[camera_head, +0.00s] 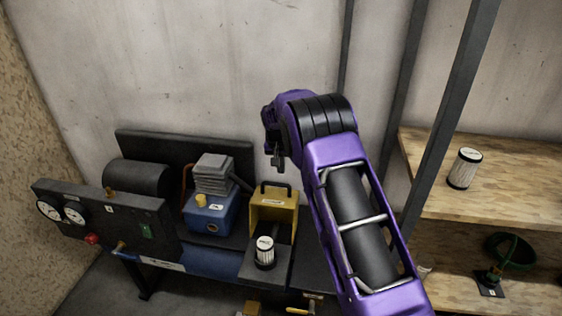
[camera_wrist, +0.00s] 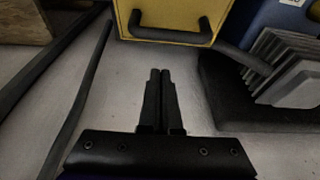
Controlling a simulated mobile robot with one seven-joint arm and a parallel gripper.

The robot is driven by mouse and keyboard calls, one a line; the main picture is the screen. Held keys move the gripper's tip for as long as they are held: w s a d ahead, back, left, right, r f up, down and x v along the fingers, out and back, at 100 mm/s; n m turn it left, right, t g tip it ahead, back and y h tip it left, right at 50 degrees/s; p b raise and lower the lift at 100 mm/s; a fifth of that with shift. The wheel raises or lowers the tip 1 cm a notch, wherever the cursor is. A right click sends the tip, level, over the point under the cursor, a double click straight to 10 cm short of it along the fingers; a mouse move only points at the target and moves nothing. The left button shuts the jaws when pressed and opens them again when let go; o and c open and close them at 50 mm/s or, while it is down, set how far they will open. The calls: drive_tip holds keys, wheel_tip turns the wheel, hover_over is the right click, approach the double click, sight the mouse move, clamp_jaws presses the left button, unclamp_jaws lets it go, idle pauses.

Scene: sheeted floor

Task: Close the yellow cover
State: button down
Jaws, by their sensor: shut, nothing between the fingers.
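The yellow cover (camera_head: 288,213) stands raised behind a white pleated filter cartridge (camera_head: 265,250) on the dark bench, and the cartridge is exposed. A black handle (camera_head: 276,187) is at the cover's top edge. In the wrist view the yellow cover (camera_wrist: 165,14) is at the top, with its black handle (camera_wrist: 170,38) along the near edge. My gripper (camera_head: 276,164) is above the cover in the head view, apart from it. In the wrist view my gripper (camera_wrist: 160,75) is shut and empty, its fingertips pointing toward the handle without touching it.
A blue compressor with a grey finned head (camera_head: 212,205) stands just left of the cover. A gauge panel (camera_head: 105,215) is farther left. A wooden shelf (camera_head: 490,200) with another filter (camera_head: 465,168) is at right, behind a dark post (camera_head: 448,115). The wall is behind.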

sight(279, 192)
drive_tip(key=shift+s+a+f, duration=0.2)
drive_tip(key=shift+s+f, duration=0.9)
drive_tip(key=shift+f, duration=0.3)
drive_tip(key=shift+s, duration=0.1)
